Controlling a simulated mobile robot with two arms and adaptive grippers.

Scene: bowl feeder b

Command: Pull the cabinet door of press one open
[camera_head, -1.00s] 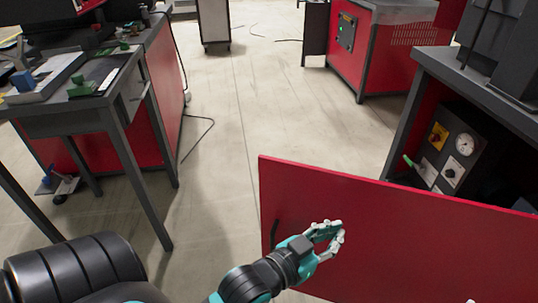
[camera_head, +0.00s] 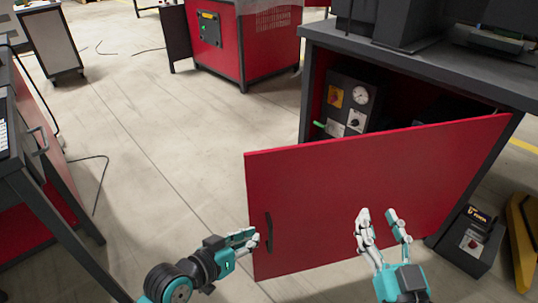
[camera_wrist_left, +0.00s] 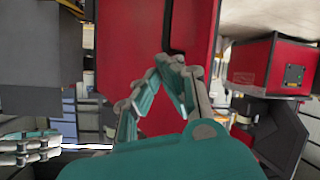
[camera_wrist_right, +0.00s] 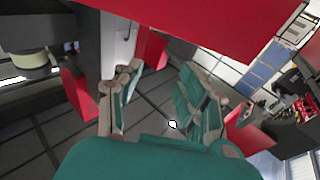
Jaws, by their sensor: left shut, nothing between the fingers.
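The red cabinet door (camera_head: 400,180) stands swung out from the press cabinet, hinged at the right, with its free edge at the left. Its dark handle (camera_head: 268,228) is near that free edge. My left gripper (camera_head: 257,240) is shut and empty, its fingertips just beside the handle; I cannot tell whether they touch it. In the left wrist view the closed fingertips (camera_wrist_left: 170,64) point at the red door (camera_wrist_left: 150,35). My right gripper (camera_head: 378,220) is open and empty in front of the middle of the door. Its fingers are spread apart in the right wrist view (camera_wrist_right: 158,82).
Inside the cabinet a control panel (camera_head: 345,108) with a gauge shows above the door. A dark box (camera_head: 470,240) stands on the floor at the right. Another red cabinet (camera_head: 245,45) stands behind. The floor left of the door is clear up to a dark table.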

